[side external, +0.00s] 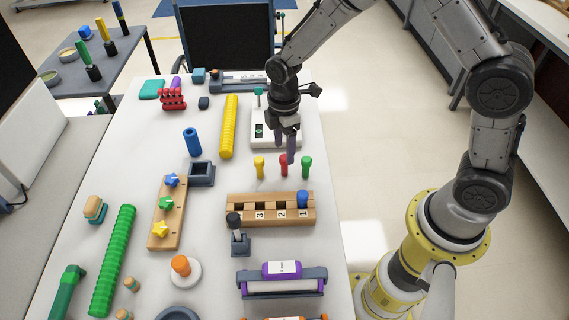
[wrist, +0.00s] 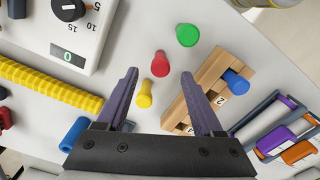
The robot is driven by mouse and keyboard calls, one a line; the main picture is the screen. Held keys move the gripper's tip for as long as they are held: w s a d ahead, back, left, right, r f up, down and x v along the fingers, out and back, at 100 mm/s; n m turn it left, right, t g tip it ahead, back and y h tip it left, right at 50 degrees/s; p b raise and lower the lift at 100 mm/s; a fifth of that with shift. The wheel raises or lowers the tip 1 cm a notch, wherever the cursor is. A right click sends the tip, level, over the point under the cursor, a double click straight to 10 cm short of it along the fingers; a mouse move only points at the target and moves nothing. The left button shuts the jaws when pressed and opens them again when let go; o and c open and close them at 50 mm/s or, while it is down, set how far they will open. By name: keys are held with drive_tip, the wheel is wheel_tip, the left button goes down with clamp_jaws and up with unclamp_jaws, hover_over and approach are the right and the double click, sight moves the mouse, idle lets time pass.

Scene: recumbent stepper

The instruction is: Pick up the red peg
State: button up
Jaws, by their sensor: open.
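The red peg (side external: 284,165) stands on the white table between a yellow peg (side external: 259,167) and a green peg (side external: 306,167). In the wrist view the red peg (wrist: 160,64) lies ahead of the fingertips, between their lines, with the yellow peg (wrist: 144,95) nearer the left finger and the green peg (wrist: 187,36) farther out. My gripper (side external: 286,154) is open and empty, above and close to the red peg. Its two purple-grey fingers also show in the wrist view (wrist: 160,75). The fingers partly overlap the red peg's top in the side view.
A wooden block with numbered slots (side external: 235,210) holds a blue peg (side external: 302,199) at its right end, in front of the three pegs. A white device with a dial (side external: 262,140) stands behind them. A yellow ridged roll (side external: 229,125) lies to the left.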

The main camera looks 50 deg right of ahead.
sight(284, 157)
drive_tip(key=shift+f, duration=1.55)
clamp_jaws()
